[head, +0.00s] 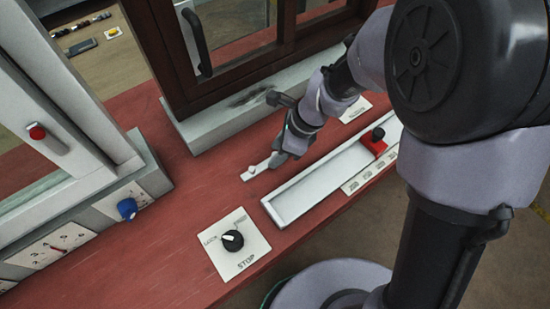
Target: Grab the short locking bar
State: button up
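A short light-grey bar (257,171), which looks like the locking bar, lies on the red bench top in front of the dark wooden frame. It has a small pale knob or tip near its left end. My gripper (281,157) points down at the right end of this bar and covers that end. The fingers are small and dark here, so I cannot tell whether they are open, shut or touching the bar.
A long white tray (292,208) with a red slider and black knob (375,142) lies just right of the bar. The dark wooden frame (174,62) stands behind. A blue knob (127,209) is at left. Bare red surface lies left of the bar.

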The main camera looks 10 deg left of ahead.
grip_shut()
jog(key=shift+r, duration=0.1)
